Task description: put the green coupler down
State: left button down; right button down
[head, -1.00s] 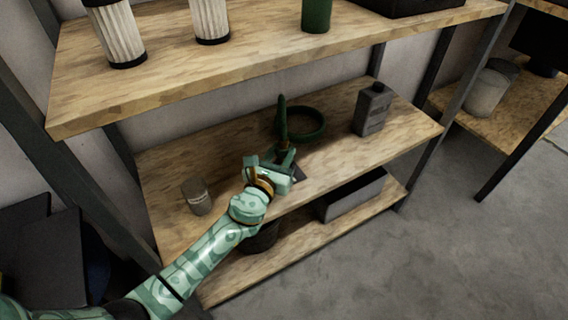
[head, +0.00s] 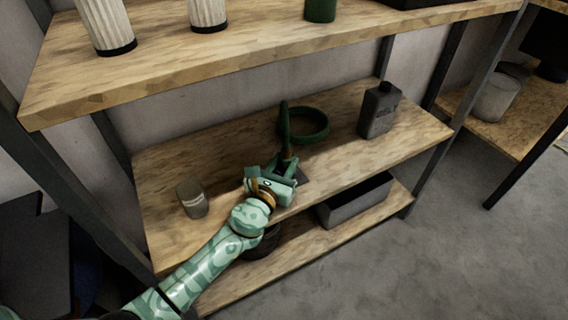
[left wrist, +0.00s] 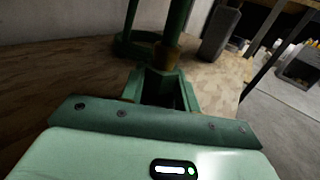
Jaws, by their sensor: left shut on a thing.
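My left gripper (head: 286,165) reaches over the middle shelf board (head: 225,165) and is shut on the green coupler (left wrist: 167,60). In the left wrist view the coupler stands about upright between the fingers, with a brass-coloured lower part and a green hose-like piece rising from it. A dark green ring or coil (head: 308,126) lies on the board just behind it, with a green strand standing up beside it. A dark flat patch (head: 304,173) shows beside the gripper. The fingers hide the coupler's lower end, so I cannot tell whether it touches the board. My right gripper is out of view.
A grey can (head: 193,198) stands left on the middle board, a dark grey flask (head: 379,110) right. The upper board (head: 260,52) holds white ribbed cylinders and a green one. A grey bin (head: 355,200) and a dark round thing are below. Bare board lies between can and gripper.

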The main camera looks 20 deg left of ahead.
pick_arm(q)
jog(key=shift+f, duration=0.2)
jog(key=c, duration=1)
grip_release()
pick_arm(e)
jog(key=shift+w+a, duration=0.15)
pick_arm(q)
jog(key=shift+r, duration=0.15)
jog(key=shift+s+r, duration=0.1)
jog(key=shift+s, duration=0.15)
jog(key=s+p, duration=0.1)
jog(key=s, duration=0.9)
jog(key=shift+s+p, duration=0.2)
jog(key=shift+p, duration=0.1)
jog(key=shift+s, duration=0.6)
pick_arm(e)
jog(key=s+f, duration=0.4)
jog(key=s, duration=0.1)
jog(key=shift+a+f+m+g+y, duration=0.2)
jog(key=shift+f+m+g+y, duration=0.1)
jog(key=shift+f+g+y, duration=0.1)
